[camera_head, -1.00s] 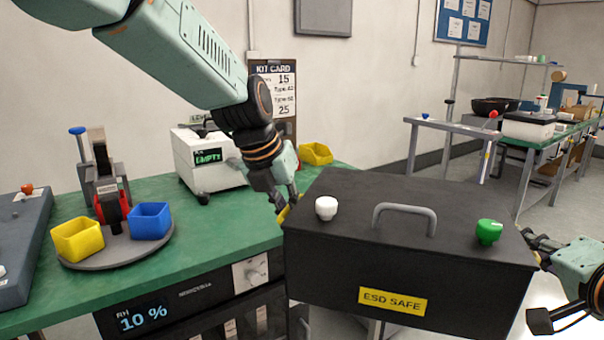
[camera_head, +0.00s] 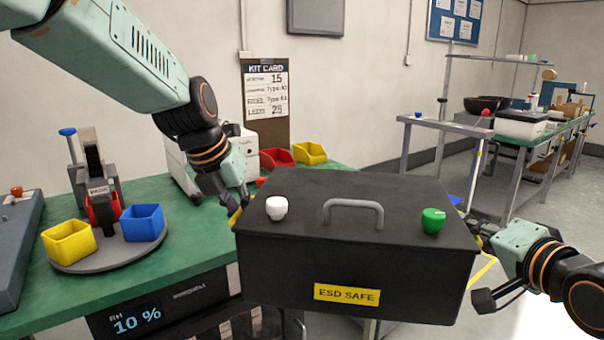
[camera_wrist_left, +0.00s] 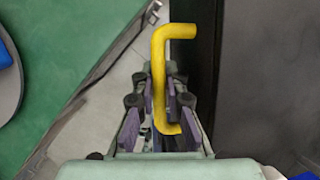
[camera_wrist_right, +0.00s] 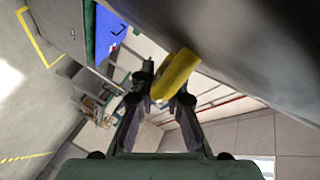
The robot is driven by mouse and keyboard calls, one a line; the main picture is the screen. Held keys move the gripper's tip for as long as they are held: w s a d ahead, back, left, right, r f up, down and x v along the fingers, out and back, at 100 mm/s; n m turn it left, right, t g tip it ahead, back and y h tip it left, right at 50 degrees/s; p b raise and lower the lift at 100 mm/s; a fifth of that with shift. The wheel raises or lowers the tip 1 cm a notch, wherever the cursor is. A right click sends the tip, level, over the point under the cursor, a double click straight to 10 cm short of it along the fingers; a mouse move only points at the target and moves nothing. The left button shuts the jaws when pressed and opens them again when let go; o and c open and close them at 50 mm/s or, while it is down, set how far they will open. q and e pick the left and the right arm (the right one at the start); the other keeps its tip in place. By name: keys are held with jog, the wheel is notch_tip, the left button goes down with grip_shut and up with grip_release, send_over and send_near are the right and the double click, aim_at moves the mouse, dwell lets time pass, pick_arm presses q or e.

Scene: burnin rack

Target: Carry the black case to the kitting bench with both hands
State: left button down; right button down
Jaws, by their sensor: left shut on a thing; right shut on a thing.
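The black case (camera_head: 355,245) hangs between my two grippers in the head view, its lid about level. It has a grey top handle, a white knob, a green knob and a yellow ESD SAFE label. My left gripper (camera_head: 238,208) is shut on the yellow side handle (camera_wrist_left: 160,85) at the case's left end. My right gripper (camera_head: 478,235) is at the right end; the right wrist view shows it shut on the other yellow side handle (camera_wrist_right: 176,74). A green-topped bench (camera_head: 190,238) stands left of the case.
A turntable (camera_head: 115,252) with a yellow and a blue bin sits on the near bench. A white machine (camera_head: 185,160) and red and yellow bins (camera_head: 310,152) stand at its back. Another green bench (camera_head: 545,135) is at the far right, with open floor before it.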

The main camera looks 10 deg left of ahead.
pick_arm(q)
jog(key=shift+a, duration=0.35)
pick_arm(e)
jog(key=shift+w+a, duration=0.2)
jog(key=shift+a, duration=0.15)
pick_arm(q)
jog(key=shift+s+a+r, duration=0.15)
jog(key=shift+s+a, duration=0.05)
jog(key=shift+s, duration=0.05)
pick_arm(e)
jog(key=shift+s+a+r, duration=0.1)
jog(key=shift+a+r, duration=0.05)
jog(key=shift+a, duration=0.05)
